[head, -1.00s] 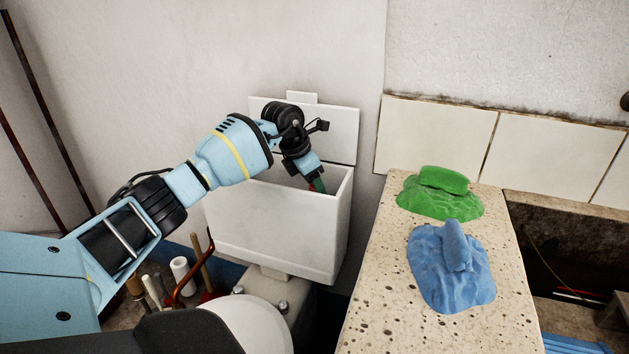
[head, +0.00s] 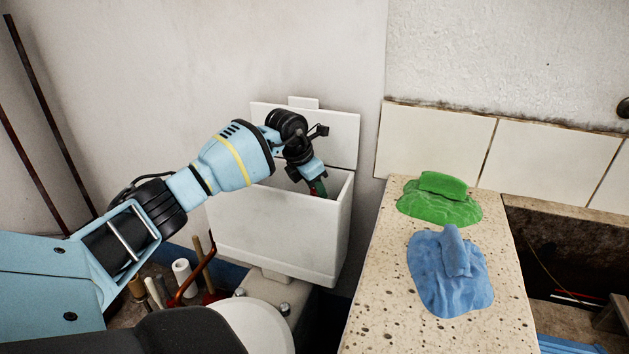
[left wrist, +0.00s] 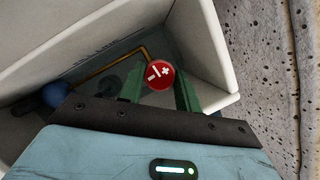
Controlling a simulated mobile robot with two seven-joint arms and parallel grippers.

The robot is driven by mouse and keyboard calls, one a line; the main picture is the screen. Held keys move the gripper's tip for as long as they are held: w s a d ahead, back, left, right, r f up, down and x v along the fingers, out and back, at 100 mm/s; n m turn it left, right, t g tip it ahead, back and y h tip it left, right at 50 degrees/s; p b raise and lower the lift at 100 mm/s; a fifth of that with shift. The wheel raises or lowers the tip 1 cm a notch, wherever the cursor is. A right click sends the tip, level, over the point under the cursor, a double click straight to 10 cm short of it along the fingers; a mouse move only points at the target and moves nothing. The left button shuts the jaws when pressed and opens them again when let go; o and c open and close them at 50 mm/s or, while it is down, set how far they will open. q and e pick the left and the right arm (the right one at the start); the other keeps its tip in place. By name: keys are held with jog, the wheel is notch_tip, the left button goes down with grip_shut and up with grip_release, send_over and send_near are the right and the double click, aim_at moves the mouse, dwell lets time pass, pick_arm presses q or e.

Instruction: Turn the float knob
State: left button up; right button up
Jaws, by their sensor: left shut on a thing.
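The float knob (left wrist: 161,75) is a round red disc with white plus and minus marks, inside the open white cistern (head: 270,237). In the left wrist view it sits between the two green fingers of my left gripper (left wrist: 159,90), which is shut on it. A brass-coloured rod (left wrist: 115,62) runs from the knob toward a blue ball (left wrist: 55,94) in the tank. In the head view my left gripper (head: 318,188) reaches down into the cistern's right end, its fingertips partly hidden. My right gripper is not in view.
The cistern's lid (head: 335,135) stands upright against the wall behind it. To the right, a speckled stone ledge (head: 390,300) bears a green cloth (head: 440,207) and a blue cloth (head: 450,280). The cistern's walls closely surround the gripper.

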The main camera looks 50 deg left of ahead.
pick_arm(q)
jog(key=n+p, duration=0.1)
jog(key=n+y+p, duration=0.1)
jog(key=p, duration=0.1)
jog(key=shift+d+r+n, duration=0.1)
jog(key=shift+r+n, duration=0.2)
jog(key=shift+n+y+p, duration=0.4)
jog(key=shift+n+p, duration=0.35)
jog(key=shift+n, duration=0.15)
jog(key=n+y+p, duration=0.1)
jog(key=n+p, duration=0.1)
jog(key=shift+d+n, duration=0.15)
jog(key=shift+n, duration=0.15)
jog(key=n+p, duration=0.1)
jog(key=n, duration=0.1)
jog(key=shift+w+f+n+g+y, duration=0.1)
jog(key=shift+n+g+y, duration=0.2)
jog(key=shift+g+y, duration=0.1)
jog(key=shift+n+g+y+p, duration=0.4)
jog(key=shift+n+p, duration=0.25)
jog(key=shift+n, duration=0.85)
jog(key=shift+f, duration=0.1)
jog(key=shift+n, duration=0.3)
jog(key=o, duration=1)
jog(key=shift+c, duration=0.2)
